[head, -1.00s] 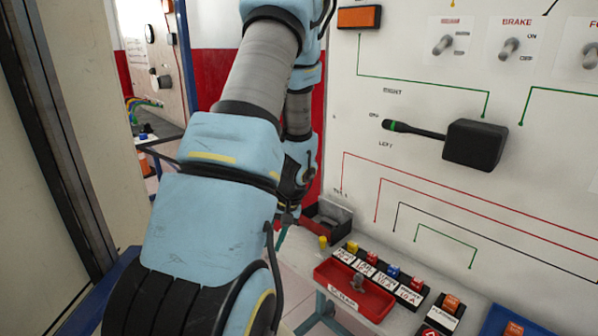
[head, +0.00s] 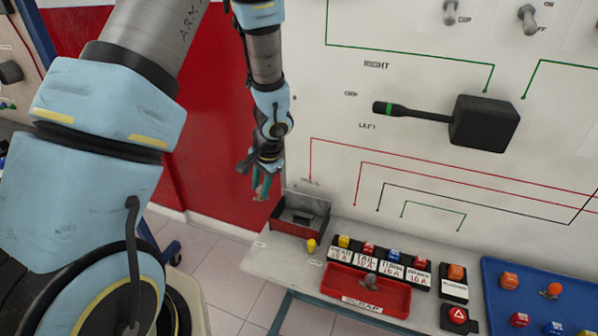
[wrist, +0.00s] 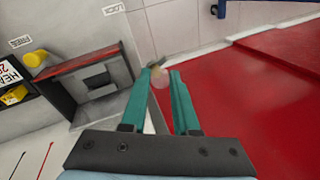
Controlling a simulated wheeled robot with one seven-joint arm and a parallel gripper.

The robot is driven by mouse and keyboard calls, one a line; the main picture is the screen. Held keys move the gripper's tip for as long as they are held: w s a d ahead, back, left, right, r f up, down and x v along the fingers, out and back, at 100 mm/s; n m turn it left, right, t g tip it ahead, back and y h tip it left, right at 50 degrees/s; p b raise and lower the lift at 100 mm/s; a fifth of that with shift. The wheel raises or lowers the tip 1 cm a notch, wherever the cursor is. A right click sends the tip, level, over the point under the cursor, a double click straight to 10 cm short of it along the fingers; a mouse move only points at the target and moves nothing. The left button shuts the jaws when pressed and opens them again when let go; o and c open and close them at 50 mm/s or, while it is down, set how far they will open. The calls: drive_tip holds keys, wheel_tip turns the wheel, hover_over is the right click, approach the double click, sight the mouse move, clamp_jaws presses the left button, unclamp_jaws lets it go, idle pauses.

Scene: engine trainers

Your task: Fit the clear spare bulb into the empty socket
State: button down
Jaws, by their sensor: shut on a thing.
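My gripper (head: 262,183) hangs at the left edge of the white panel, above and left of a grey and red open box (head: 300,215). In the wrist view its two teal fingers (wrist: 161,82) are shut on a small clear, round bulb (wrist: 159,77). The bulb sits between the fingertips, over the gap beside the box. In the head view the bulb is too small to make out. I cannot pick out the empty socket in either view.
A red scrap tray (head: 340,283) stands on the white bench (head: 262,262), before a row of labelled fuses (head: 380,258). A yellow piece (head: 311,245) stands beside the box. A blue tray (head: 495,325) with coloured parts lies right. A black lever switch (head: 480,123) juts from the panel.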

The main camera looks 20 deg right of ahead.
drive_tip(key=s+d+r+m+h+p, duration=0.1)
drive_tip(key=s+d+r+m+p, duration=0.1)
drive_tip(key=s+d+m, duration=0.55)
drive_tip(key=f+n+b, duration=0.1)
drive_tip(key=f, duration=0.1)
drive_tip(key=w+d+f+b, duration=0.1)
drive_tip(key=f+b, duration=0.1)
drive_tip(key=w+d+f+n+b, duration=0.1)
drive_tip(key=f+b, duration=0.1)
drive_tip(key=shift+n, duration=0.35)
drive_tip(key=shift+f+b, duration=0.6)
drive_tip(key=shift+b, duration=0.3)
drive_tip(key=shift+a+f+b, duration=0.1)
drive_tip(key=shift+f+b, duration=1.1)
drive_tip(key=shift+b, duration=0.5)
idle(0.8)
idle(0.3)
drive_tip(key=shift+c, duration=0.5)
unclamp_jaws()
drive_tip(key=shift+r, duration=0.1)
wheel_tip(320, 180, up, 8)
drive_tip(key=p, duration=0.6)
idle(0.5)
